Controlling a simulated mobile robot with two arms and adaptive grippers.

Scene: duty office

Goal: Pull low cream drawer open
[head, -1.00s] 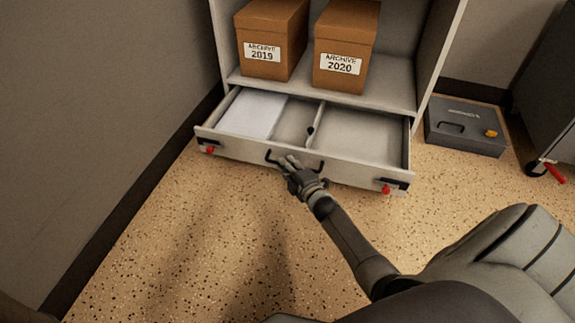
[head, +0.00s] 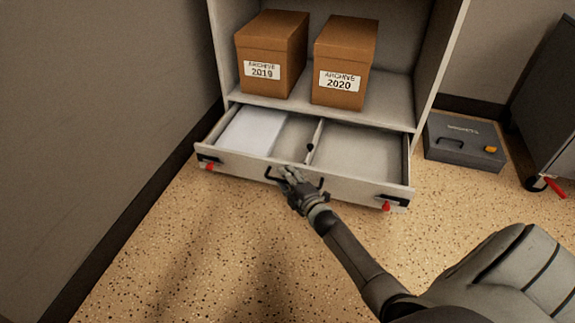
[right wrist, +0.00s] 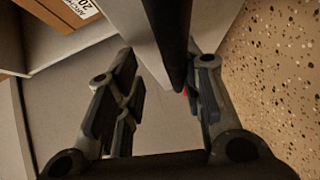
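The low cream drawer (head: 240,164) is pulled out of the bottom of the cabinet, with its inside in view. Its dark handle (head: 321,186) is on the middle of the front. My right gripper (head: 290,175) is at the left part of this handle. In the right wrist view my right gripper (right wrist: 165,100) has its two fingers apart. The dark handle bar (right wrist: 172,45) reaches in between them, close to the right-hand finger, with no clear grip on it. Whether they touch I cannot tell. My left gripper is not in view.
White paper (head: 252,132) lies in the drawer's left compartment; the right one looks empty. Two archive boxes, 2019 (head: 270,50) and 2020 (head: 345,60), stand on the shelf above. A grey case (head: 455,148) lies on the floor at right. Floor before the drawer is clear.

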